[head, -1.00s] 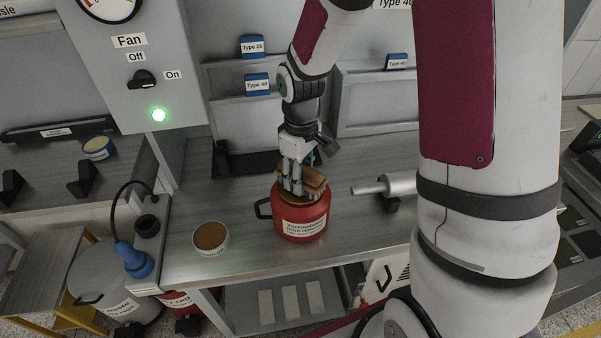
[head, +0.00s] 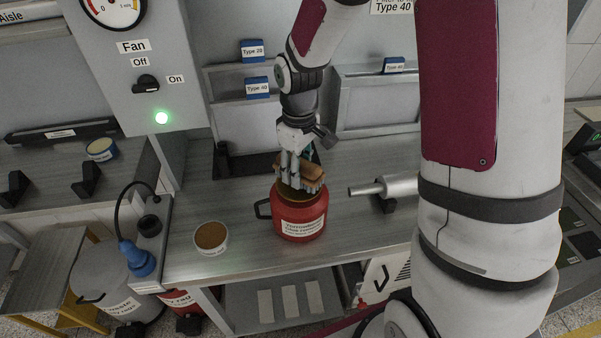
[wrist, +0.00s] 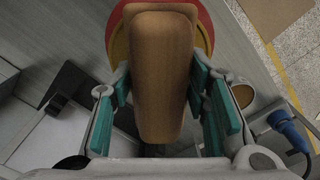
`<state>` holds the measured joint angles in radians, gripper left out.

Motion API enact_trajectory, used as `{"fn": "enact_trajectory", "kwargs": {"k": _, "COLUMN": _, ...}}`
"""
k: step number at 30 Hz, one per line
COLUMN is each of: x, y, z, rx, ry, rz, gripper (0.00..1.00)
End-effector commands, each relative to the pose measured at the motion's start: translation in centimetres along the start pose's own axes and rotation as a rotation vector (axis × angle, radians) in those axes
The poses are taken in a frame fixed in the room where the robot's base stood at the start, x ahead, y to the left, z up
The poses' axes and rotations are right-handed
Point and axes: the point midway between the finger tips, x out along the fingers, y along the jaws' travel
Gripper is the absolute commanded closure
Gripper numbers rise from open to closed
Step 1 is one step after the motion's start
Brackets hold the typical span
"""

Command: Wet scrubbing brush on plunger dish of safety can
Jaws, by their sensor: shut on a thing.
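My gripper (head: 297,172) is shut on the scrubbing brush, which has a brown wooden back (head: 313,173). In the wrist view, the brush back (wrist: 162,70) lies between the teal finger pads (wrist: 210,100). The red safety can (head: 301,218) stands on the metal bench with a white label facing front and a black handle at its left. The brush is over the can's top, close above the plunger dish; I cannot tell if they touch. The wrist view shows the can's red rim (wrist: 207,25) and part of the yellowish dish (wrist: 116,42) behind the brush. The bristles are hidden there.
An open round tub with a brown top (head: 211,238) stands left of the can on the bench (head: 245,255). A grey cylinder on a black holder (head: 385,188) lies to the right.

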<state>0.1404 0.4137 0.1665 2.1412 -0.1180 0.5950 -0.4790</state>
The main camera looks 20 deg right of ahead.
Motion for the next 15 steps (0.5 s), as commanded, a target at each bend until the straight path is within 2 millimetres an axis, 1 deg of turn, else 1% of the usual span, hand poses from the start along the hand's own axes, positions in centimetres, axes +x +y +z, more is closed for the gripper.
{"fn": "enact_trajectory", "kwargs": {"k": 1, "x": -0.5, "y": -0.1, "z": 0.1, "rx": 0.0, "ry": 0.001, "rz": 0.001, "gripper": 0.8}}
{"fn": "enact_trajectory", "kwargs": {"k": 15, "x": -3.8, "y": 0.0, "z": 0.1, "rx": 0.001, "ry": 0.001, "rz": 0.001, "gripper": 0.8}}
